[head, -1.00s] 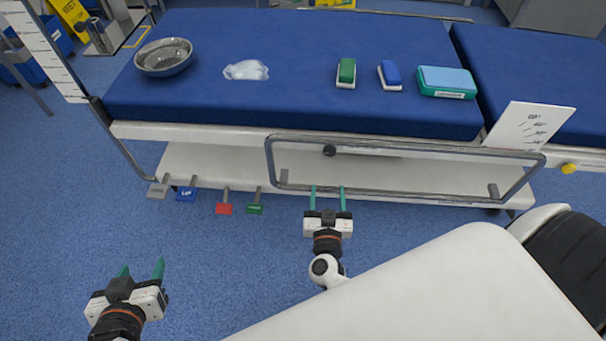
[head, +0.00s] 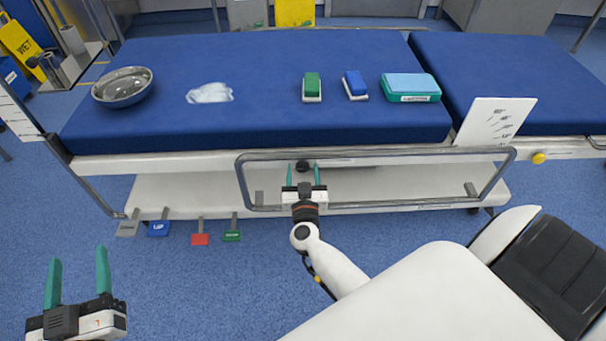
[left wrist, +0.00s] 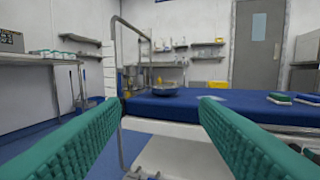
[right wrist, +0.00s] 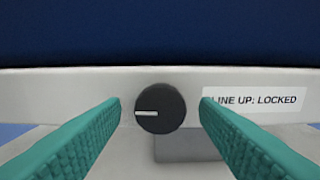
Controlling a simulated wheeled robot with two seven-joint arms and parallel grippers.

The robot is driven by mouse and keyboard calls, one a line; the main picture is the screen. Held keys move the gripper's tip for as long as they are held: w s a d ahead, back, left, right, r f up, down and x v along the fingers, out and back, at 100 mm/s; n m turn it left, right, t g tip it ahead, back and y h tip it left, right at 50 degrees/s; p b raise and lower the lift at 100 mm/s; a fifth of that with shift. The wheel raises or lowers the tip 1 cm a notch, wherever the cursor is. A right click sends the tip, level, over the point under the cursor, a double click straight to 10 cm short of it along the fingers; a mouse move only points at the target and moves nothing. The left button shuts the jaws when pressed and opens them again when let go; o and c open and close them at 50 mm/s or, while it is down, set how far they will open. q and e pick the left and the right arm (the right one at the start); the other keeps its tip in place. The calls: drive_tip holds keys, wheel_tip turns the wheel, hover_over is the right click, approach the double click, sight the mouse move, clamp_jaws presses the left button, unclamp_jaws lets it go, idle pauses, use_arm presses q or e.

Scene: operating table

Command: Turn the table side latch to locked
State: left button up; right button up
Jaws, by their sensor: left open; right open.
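The side latch is a round black knob (head: 302,166) on the white side of the operating table, inside the metal side rail (head: 380,207). In the right wrist view the knob (right wrist: 160,108) shows a white line lying level and pointing left. A label (right wrist: 254,101) to its right reads "LINE UP: LOCKED". My right gripper (head: 303,176) is open and empty, its fingers pointing at the knob, one on each side in the picture; I see no contact. My left gripper (head: 78,277) is open and empty, away from the table at the lower left.
The blue table top (head: 260,70) holds a steel bowl (head: 122,87), a crumpled cloth (head: 209,93), a green brush (head: 312,87), a blue brush (head: 354,85) and a teal box (head: 410,88). Coloured pedals (head: 200,239) hang below left. A white card (head: 495,123) stands near the rail's right end.

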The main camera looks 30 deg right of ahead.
drive_tip(key=shift+w+d, duration=0.1)
drive_tip(key=shift+w, duration=0.05)
drive_tip(key=c, duration=1)
drive_tip(key=shift+o, duration=0.2)
